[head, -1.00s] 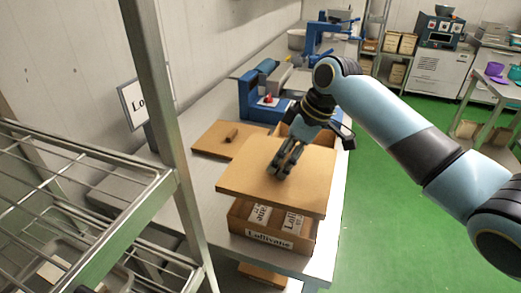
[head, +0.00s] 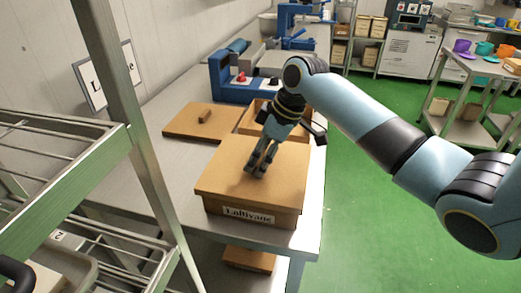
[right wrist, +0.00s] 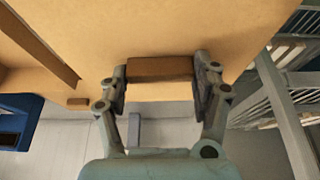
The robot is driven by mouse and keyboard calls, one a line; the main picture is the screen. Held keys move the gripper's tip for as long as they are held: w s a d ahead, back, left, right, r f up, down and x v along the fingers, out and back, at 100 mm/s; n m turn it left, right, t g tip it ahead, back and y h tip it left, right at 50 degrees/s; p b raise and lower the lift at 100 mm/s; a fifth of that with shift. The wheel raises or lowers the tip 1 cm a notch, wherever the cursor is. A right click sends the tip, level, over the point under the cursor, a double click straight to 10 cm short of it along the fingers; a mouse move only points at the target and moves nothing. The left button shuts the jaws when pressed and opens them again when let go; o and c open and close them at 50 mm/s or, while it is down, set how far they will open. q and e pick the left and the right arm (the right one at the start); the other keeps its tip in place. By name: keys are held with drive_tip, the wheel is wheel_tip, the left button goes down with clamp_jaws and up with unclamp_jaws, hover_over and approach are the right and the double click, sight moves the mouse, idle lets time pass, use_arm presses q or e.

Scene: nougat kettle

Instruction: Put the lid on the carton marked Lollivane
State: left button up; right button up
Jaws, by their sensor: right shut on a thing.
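The carton marked Lollivane (head: 285,219) stands at the near end of the grey table, its label facing front. A flat tan lid (head: 222,176) lies level over its top, covering the opening, with no clear gap at the front edge. My right gripper (head: 257,171) is above the lid, shut on its brown handle. The right wrist view shows the gripper (right wrist: 160,75) with its fingers on both ends of the handle (right wrist: 160,67). The carton's contents are hidden by the lid. My left gripper is not in view.
Another lid (head: 180,127) with a small handle lies farther back on the table. An open carton (head: 247,122) stands just behind the covered one. A blue machine (head: 230,80) is beyond. A metal rack (head: 150,185) stands close at left. Green floor (head: 350,220) is free at right.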

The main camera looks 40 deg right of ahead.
idle(0.5)
drive_tip(key=shift+s+p, duration=0.1)
drive_tip(key=shift+p, duration=0.4)
idle(0.5)
drive_tip(key=shift+f+p, duration=0.45)
drive_tip(key=shift+f, duration=0.2)
idle(0.8)
drive_tip(key=o, duration=1.4)
